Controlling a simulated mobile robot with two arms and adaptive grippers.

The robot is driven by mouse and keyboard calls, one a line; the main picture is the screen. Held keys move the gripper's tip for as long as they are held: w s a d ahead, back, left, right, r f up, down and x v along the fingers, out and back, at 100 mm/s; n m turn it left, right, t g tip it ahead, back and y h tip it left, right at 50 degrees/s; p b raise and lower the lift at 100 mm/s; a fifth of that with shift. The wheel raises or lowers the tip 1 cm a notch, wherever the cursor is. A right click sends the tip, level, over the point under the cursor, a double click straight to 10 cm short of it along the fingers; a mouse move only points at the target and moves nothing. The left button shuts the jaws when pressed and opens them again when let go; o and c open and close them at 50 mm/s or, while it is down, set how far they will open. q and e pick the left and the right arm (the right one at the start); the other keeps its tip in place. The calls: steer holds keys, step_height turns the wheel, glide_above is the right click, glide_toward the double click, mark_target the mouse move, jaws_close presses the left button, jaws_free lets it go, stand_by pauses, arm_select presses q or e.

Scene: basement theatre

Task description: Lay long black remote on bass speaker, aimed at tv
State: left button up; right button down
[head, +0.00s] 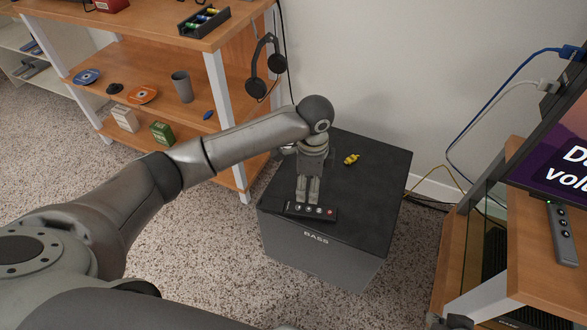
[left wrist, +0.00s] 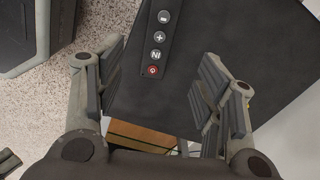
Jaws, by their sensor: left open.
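The long black remote (head: 318,213) lies flat on the near part of the dark bass speaker's top (head: 375,190). Its red-button end points right, the side where the tv (head: 575,150) stands. My left gripper (head: 307,197) is low over the speaker, right at the remote. In the left wrist view my left gripper (left wrist: 165,85) is open, with the remote (left wrist: 157,45) showing in the gap between its fingers and clear of both. The remote's far end is cut off there.
A small yellow object (head: 351,159) lies on the speaker behind my gripper. A grey remote (head: 562,235) lies on the wooden tv stand (head: 535,265) at right. A wooden shelf (head: 225,95) with small items and hanging headphones (head: 266,68) stands left. The speaker's right part is clear.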

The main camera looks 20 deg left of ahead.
arm_select(q)
steer(key=s+d+f+n+t+h, duration=0.2)
steer(key=s+d+f+n+h, duration=0.25)
steer(key=s+d, duration=0.55)
steer(key=s+a+r+n+t+y, duration=0.2)
steer(key=s+a+n+t+y, duration=0.1)
steer(key=s+a+n, duration=0.6)
steer(key=s+a+y, duration=0.1)
steer(key=s+a, duration=0.2)
steer(key=a, duration=0.3)
